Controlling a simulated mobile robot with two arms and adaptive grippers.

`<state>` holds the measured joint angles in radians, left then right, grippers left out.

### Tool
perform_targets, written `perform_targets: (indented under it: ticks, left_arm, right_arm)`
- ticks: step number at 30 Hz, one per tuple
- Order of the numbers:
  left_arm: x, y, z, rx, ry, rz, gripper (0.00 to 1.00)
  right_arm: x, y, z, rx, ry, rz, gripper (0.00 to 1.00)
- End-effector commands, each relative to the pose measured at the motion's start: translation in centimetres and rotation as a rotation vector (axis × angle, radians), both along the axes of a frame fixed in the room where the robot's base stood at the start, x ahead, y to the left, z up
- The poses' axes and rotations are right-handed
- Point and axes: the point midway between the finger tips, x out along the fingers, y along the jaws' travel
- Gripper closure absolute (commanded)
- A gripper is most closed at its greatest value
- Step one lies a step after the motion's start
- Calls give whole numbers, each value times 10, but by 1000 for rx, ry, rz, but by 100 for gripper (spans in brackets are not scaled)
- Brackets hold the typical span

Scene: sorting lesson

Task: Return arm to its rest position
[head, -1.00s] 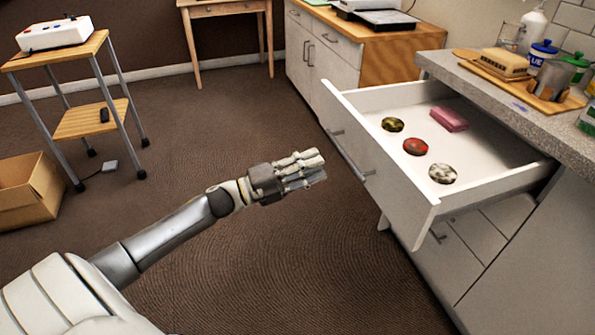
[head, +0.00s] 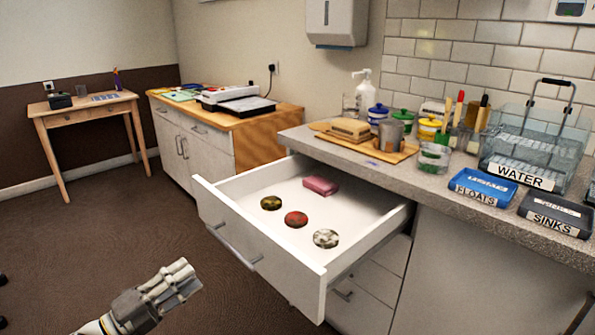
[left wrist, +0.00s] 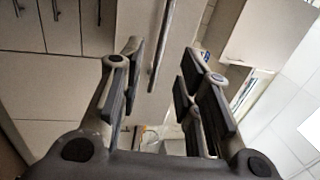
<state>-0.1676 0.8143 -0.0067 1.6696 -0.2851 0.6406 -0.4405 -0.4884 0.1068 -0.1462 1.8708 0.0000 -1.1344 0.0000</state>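My left gripper (head: 178,284) is low in the head view, in front of the open drawer and apart from it. In the left wrist view its fingers (left wrist: 155,95) stand apart with nothing between them. The arm behind it is mostly cut off by the bottom edge of the head view. My right gripper is not in view.
The white drawer (head: 262,255) stands pulled out, holding a pink block (head: 320,186) and round yellow-black (head: 271,203), red (head: 296,220) and speckled (head: 326,238) pieces. The counter above bears a blue FLOATS tray (head: 482,187), a dark SINKS tray (head: 556,215) and a WATER tank (head: 535,150). Open floor lies left.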

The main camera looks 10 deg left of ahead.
Motion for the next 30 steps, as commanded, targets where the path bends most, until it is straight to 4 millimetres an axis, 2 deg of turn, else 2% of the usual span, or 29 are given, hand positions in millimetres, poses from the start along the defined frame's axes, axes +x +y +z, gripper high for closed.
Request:
perform_targets:
  ticks: [2,5,9,13,17,18,21,24,30]
  left_arm:
    - [3,0,-13,-39,46,40,68]
    - [8,3,-42,-130,158,145,68]
    - [5,8,-108,-306,396,352,68]
    - [-16,5,-177,-464,643,544,68]
    - [-57,-11,-245,-607,903,730,68]
    - [-73,-19,-263,-645,984,786,68]
    - [-114,-39,-302,-722,1170,910,68]
    - [-152,-61,-329,-776,1328,1011,68]
    - [-219,-103,-358,-839,1588,1168,68]
  right_arm:
    - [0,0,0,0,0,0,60]
    - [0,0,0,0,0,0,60]
    - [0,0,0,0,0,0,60]
    - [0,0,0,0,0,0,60]
    - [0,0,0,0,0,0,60]
    - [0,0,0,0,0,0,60]
    - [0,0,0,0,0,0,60]
    - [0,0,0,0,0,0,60]
    - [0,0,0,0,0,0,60]
